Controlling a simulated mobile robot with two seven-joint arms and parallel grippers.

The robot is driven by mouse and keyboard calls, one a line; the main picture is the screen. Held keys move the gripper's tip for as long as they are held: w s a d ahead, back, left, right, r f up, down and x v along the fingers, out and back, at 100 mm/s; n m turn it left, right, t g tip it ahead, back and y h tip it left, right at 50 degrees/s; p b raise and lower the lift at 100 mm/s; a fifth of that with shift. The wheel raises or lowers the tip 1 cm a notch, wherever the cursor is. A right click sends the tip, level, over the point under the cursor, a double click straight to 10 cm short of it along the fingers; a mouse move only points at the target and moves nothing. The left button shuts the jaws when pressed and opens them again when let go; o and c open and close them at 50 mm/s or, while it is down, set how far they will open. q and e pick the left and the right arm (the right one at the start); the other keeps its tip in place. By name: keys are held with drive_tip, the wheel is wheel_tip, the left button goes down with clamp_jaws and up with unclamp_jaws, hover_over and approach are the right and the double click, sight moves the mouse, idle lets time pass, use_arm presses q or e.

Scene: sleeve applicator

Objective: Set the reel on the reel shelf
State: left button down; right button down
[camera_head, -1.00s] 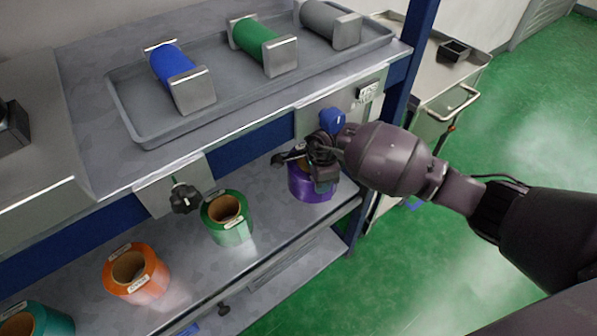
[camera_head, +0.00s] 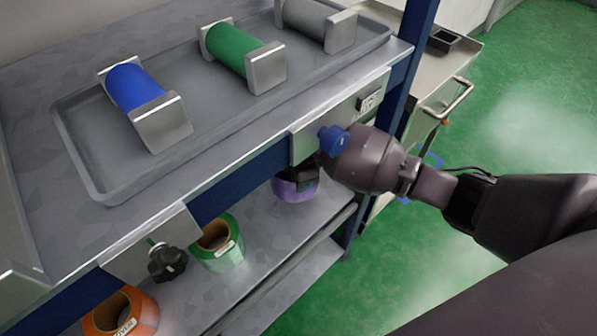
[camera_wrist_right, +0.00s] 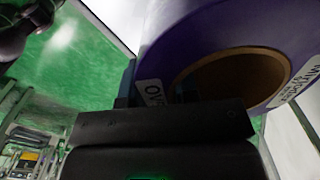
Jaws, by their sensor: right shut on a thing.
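The purple reel (camera_head: 290,188) is under the overhanging upper worktop, at the right end of the lower grey shelf (camera_head: 282,228). My right gripper (camera_head: 307,172) is shut on it, and the gripper and wrist hide part of it. In the right wrist view the reel (camera_wrist_right: 200,40) fills the upper right, with its brown core and white labels showing, close beyond the dark gripper (camera_wrist_right: 160,122). I cannot tell whether the reel touches the shelf. My left gripper is not in view.
A green reel (camera_head: 232,257) and an orange reel (camera_head: 137,322) stand on the lower shelf to the left. A black knob (camera_head: 167,264) hangs from the front panel. Above, a grey tray (camera_head: 90,150) holds blue, green and grey rollers. Bare shelf lies between the purple and green reels.

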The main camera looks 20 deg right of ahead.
drive_tip(key=shift+w+f, duration=0.2)
drive_tip(key=shift+s+f, duration=0.1)
drive_tip(key=shift+f, duration=0.35)
wheel_tip(320, 180, down, 4)
drive_tip(key=shift+r+b, duration=0.2)
drive_tip(key=shift+b, duration=0.55)
drive_tip(key=shift+f, duration=0.25)
drive_tip(key=shift+r, duration=0.1)
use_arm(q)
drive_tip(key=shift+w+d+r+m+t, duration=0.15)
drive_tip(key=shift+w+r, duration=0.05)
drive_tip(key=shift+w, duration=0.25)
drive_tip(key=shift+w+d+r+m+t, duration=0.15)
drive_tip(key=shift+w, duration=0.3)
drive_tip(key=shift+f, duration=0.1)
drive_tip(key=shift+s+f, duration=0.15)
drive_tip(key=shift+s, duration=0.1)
use_arm(e)
drive_tip(key=c, duration=0.9)
unclamp_jaws()
drive_tip(key=shift+f, duration=0.25)
